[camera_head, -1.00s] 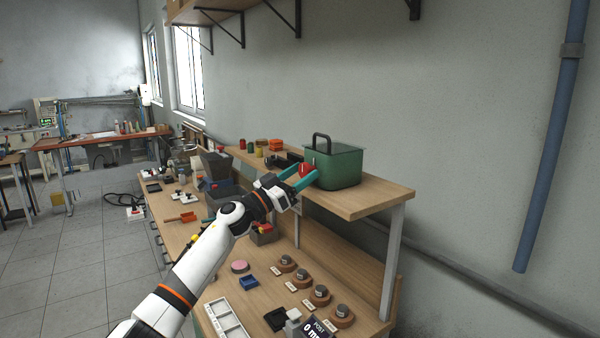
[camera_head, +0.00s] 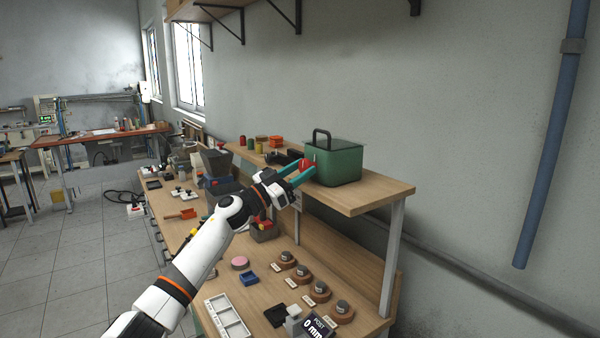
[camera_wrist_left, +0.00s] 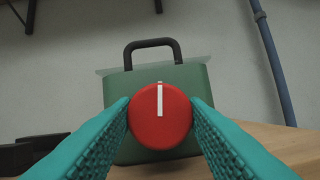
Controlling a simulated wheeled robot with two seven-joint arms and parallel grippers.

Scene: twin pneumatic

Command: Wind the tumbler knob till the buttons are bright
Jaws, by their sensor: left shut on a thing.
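The green tumbler box (camera_head: 345,164) with a black top handle stands on the raised wooden shelf. Its red round knob (camera_head: 305,164) faces my left arm. In the left wrist view the knob (camera_wrist_left: 160,117) fills the middle, in front of the green box (camera_wrist_left: 160,78), and its white mark points straight up. My left gripper (camera_head: 303,173) has its teal fingers on both sides of the knob, shut on it. The fingers (camera_wrist_left: 160,122) also show in the left wrist view. No buttons can be made out; the inside of the box is hidden. My right gripper is not in view.
Several small coloured jars (camera_head: 258,147) and a dark object (camera_head: 283,157) stand left of the box on the shelf (camera_head: 375,193). Below, the bench holds several round wooden-based pieces (camera_head: 320,290), a white tray (camera_head: 228,318) and dark bins (camera_head: 216,163). The wall is close behind.

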